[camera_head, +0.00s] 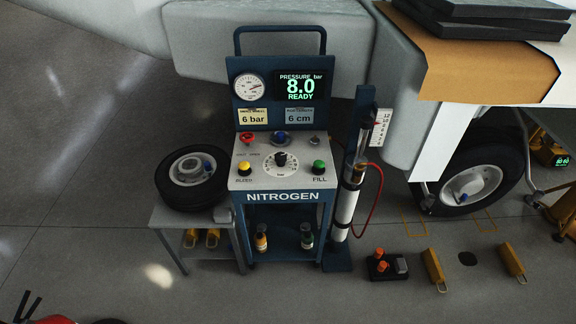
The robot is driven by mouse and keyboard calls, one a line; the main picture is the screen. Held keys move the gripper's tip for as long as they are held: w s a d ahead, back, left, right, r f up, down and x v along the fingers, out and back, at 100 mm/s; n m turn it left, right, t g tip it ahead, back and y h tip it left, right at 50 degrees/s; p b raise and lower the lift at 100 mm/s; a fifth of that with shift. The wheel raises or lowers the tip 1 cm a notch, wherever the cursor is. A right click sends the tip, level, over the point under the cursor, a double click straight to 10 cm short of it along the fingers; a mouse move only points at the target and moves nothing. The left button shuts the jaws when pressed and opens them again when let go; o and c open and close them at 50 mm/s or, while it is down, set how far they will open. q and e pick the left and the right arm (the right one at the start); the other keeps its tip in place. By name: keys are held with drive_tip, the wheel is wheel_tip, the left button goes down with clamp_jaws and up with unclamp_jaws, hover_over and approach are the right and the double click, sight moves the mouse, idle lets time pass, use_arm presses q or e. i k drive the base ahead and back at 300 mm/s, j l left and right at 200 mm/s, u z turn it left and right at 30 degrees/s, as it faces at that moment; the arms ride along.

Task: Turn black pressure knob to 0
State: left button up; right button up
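The black pressure knob (281,159) sits in the middle of a white dial on the sloped panel of the blue nitrogen cart (284,222). Its pointer is too small to read exactly. The display (299,86) above reads "PRESSURE bar 8.0 READY". A round gauge (249,87) is left of the display. On the panel, a yellow BLEED knob (244,168) is left of the dial and a green FILL knob (319,167) is right of it. A red knob, a blue knob and a small metal part are along the panel's back. Neither of my grippers is in view.
A wheel (190,178) lies on a small grey table left of the cart. A vertical cylinder (347,200) with a red hose stands at its right. The helicopter's wheel (466,180), yellow chocks (433,265) and a black box with orange tops (383,265) are at right.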

sight(280, 157)
drive_tip(key=i+l, duration=0.1)
drive_tip(key=l, duration=0.4)
drive_tip(key=i+l, duration=0.1)
drive_tip(key=l, duration=0.4)
drive_tip(key=i+l+u, duration=0.1)
drive_tip(key=l, duration=0.9)
drive_tip(key=i+u, duration=0.05)
